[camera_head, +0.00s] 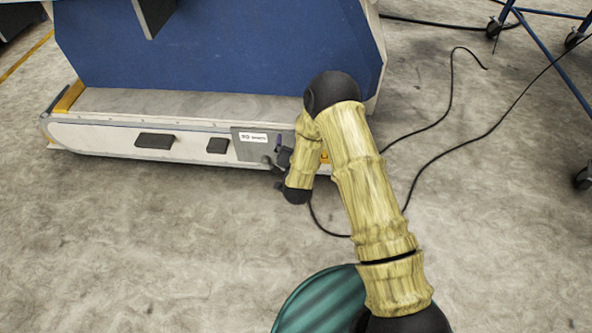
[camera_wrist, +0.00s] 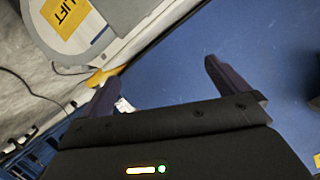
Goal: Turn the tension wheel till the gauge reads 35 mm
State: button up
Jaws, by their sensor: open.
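My gripper (camera_head: 283,157) is low beside the grey panel (camera_head: 248,145) at the right end of the machine's pale base. In the wrist view its two dark fingers stand apart with nothing between them, so the gripper (camera_wrist: 160,84) is open. A small grey part shows at the panel next to the gripper; I cannot tell whether it is the tension wheel. My arm and gripper hide part of this end. No gauge reading can be made out in either view.
The blue machine body (camera_head: 230,45) rises behind the base. A yellow LIFT label (camera_wrist: 66,17) shows in the wrist view. Black cables (camera_head: 450,100) lie on the floor at right, near a blue wheeled frame (camera_head: 545,45).

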jog(key=s+f+m+t+h+b, duration=0.1)
jog(key=s+f+b, duration=0.2)
jog(key=f+b, duration=0.3)
jog(key=s+a+f+m+t+b, duration=0.1)
jog(key=f+b, duration=0.5)
jog(key=f, duration=0.9)
jog(key=shift+s+a+t+h, duration=0.2)
jog(key=shift+s+t+h, duration=0.2)
jog(key=shift+s+t, duration=0.45)
jog(key=shift+f, duration=0.1)
jog(key=w+b, duration=0.3)
jog(key=w, duration=0.2)
jog(key=w+b, duration=0.4)
jog(key=w, duration=0.2)
jog(key=w+b, duration=0.3)
jog(key=w, duration=0.3)
jog(key=shift+d+b, duration=0.3)
jog(key=shift+d, duration=0.1)
jog(key=shift+w+a, duration=0.1)
jog(key=c, duration=0.9)
